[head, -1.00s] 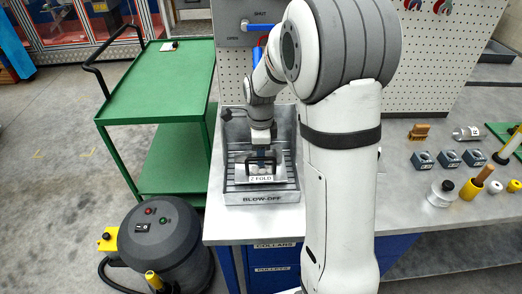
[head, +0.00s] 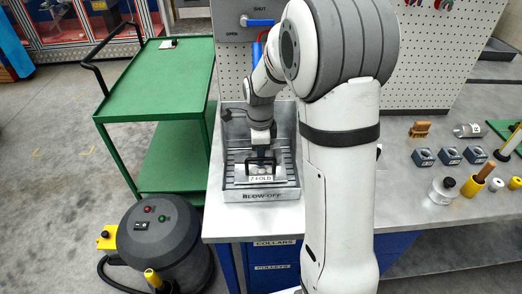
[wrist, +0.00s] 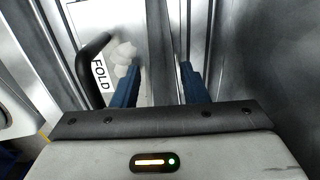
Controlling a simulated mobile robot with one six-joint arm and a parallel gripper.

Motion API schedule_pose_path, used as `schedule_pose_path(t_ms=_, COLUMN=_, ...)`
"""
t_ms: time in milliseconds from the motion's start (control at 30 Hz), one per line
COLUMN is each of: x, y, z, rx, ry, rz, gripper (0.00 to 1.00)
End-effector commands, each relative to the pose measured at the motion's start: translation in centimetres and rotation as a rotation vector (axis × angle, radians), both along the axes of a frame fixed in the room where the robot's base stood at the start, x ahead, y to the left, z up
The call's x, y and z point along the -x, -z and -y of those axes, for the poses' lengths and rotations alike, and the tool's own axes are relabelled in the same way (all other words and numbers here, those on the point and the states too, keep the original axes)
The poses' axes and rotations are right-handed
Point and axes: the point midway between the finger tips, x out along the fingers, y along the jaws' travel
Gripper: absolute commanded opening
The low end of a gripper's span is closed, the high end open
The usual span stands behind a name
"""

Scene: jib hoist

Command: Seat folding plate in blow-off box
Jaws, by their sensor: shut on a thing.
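The folding plate (head: 262,179) is a pale metal piece with a "FOLD" label, low within the blow-off box near its front wall. The blow-off box (head: 270,196) is a grey open-topped box with a slatted floor, on the bench's left end. My gripper (head: 261,160) reaches down into the box and is shut on the plate. In the wrist view the plate (wrist: 139,92) shows its label, a black curved handle and a whitish patch beside one blue finger of my gripper (wrist: 160,80). The plate's underside and its contact with the box floor are hidden.
A blue lever (head: 257,22) sits on a panel behind the box. A green cart (head: 160,85) and a dark round vacuum (head: 165,240) stand to the left. Blocks (head: 450,156), rollers and tools lie on the bench to the right. My arm hides the middle of the bench.

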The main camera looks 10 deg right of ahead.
Motion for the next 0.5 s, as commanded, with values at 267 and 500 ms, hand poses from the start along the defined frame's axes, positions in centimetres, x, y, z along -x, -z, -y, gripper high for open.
schedule_pose_path(t_ms=267, x=-0.04, y=0.36, z=-0.02, rx=0.0, ry=0.0, rz=0.001, gripper=0.0)
schedule_pose_path(t_ms=500, x=-0.03, y=0.36, z=-0.05, rx=0.0, ry=-0.001, rz=0.001, gripper=0.56)
